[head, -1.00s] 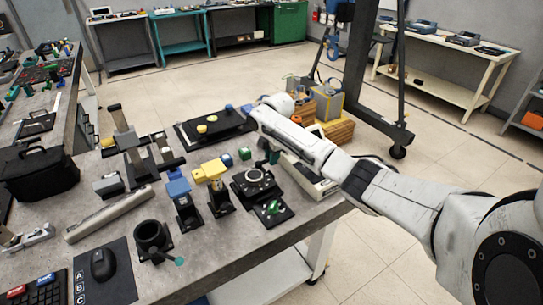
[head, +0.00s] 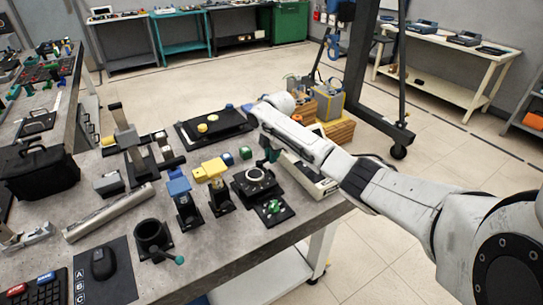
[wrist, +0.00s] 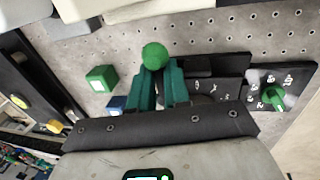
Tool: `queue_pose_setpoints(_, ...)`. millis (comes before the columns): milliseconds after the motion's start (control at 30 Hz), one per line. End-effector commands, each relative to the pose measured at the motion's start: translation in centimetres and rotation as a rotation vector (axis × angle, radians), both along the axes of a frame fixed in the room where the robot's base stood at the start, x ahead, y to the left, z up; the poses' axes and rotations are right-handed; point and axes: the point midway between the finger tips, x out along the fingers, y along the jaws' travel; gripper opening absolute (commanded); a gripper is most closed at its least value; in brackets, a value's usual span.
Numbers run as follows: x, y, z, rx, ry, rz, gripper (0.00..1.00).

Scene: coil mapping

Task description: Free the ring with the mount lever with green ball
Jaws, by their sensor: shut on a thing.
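My gripper (wrist: 155,85) has teal fingers closed around the green ball (wrist: 155,56) of the mount lever. The lever's stem is hidden behind the fingers. In the head view the gripper (head: 272,156) is at the far right side of the black mount (head: 246,190). A pale ring (head: 256,175) lies on top of that mount.
A black plate with a green knob (head: 272,207) is just in front of the mount. Yellow (head: 212,170) and blue (head: 178,184) blocks on stands are to its left. The perforated tabletop (wrist: 225,35) is bare beyond the ball.

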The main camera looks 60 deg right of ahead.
Motion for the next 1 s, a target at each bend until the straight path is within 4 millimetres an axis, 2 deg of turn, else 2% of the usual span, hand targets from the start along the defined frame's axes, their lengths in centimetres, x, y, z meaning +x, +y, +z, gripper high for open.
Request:
queue_pose_setpoints(700,2.2,-1.5,-0.3,-0.005,0.003,0.554,0.00)
queue_pose_setpoints(1000,3.0,-1.5,-0.1,-0.006,0.002,0.710,0.00)
